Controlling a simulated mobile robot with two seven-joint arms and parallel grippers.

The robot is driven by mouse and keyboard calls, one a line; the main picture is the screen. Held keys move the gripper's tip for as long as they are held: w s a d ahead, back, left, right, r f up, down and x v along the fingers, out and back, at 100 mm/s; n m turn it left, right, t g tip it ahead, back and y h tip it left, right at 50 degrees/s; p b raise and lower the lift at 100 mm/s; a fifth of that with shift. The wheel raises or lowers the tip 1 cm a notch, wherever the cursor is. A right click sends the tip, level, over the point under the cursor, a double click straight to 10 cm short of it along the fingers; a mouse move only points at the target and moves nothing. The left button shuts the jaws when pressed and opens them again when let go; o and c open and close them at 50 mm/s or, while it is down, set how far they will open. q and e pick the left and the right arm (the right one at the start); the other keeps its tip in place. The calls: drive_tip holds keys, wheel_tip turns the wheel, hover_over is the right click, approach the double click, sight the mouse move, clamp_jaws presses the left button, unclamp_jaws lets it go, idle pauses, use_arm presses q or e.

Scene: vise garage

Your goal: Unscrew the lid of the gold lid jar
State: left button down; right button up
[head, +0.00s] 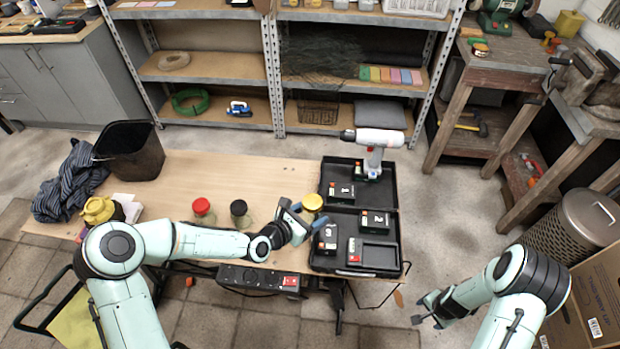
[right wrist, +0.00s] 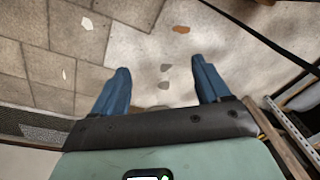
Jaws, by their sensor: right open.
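The gold lid jar (head: 312,202) stands near the front edge of the wooden table, just left of the black cases. My left gripper (head: 308,216) is at this jar, with one finger to its left and the other at its front right. The jar's body is partly hidden, and I cannot tell whether the fingers touch it. The lid is on the jar. My right gripper (head: 427,309) is open and empty, off the table at the lower right. Its two blue fingers (right wrist: 158,88) show spread over the floor in the right wrist view.
A red-lidded jar (head: 203,209) and a black-lidded jar (head: 240,212) stand left of my left gripper. A dark bin (head: 130,150) and striped cloth (head: 70,185) are far left.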

drive_tip(key=w+d+r+m+t+h, duration=0.1)
drive_tip(key=w+d+r+m, duration=0.4)
drive_tip(key=w+d+r, duration=0.5)
drive_tip(key=w+a+r+m, duration=0.3)
drive_tip(key=w+a+r, duration=0.2)
drive_tip(key=w+a, duration=0.3)
drive_tip(key=w+a+r+m+y, duration=0.2)
drive_tip(key=w+a+r, duration=0.3)
drive_tip(key=a, duration=0.5)
wheel_tip(320, 180, up, 18)
drive_tip(key=m+g, duration=0.2)
drive_tip(key=m, duration=0.4)
hover_over(310, 202)
drive_tip(key=shift+w+d+r+h, duration=0.1)
drive_tip(key=shift+r+h, duration=0.1)
drive_tip(key=shift+h, duration=0.2)
drive_tip(key=shift+f, duration=0.5)
wheel_tip(310, 202, down, 7)
drive_tip(key=shift+r, duration=0.1)
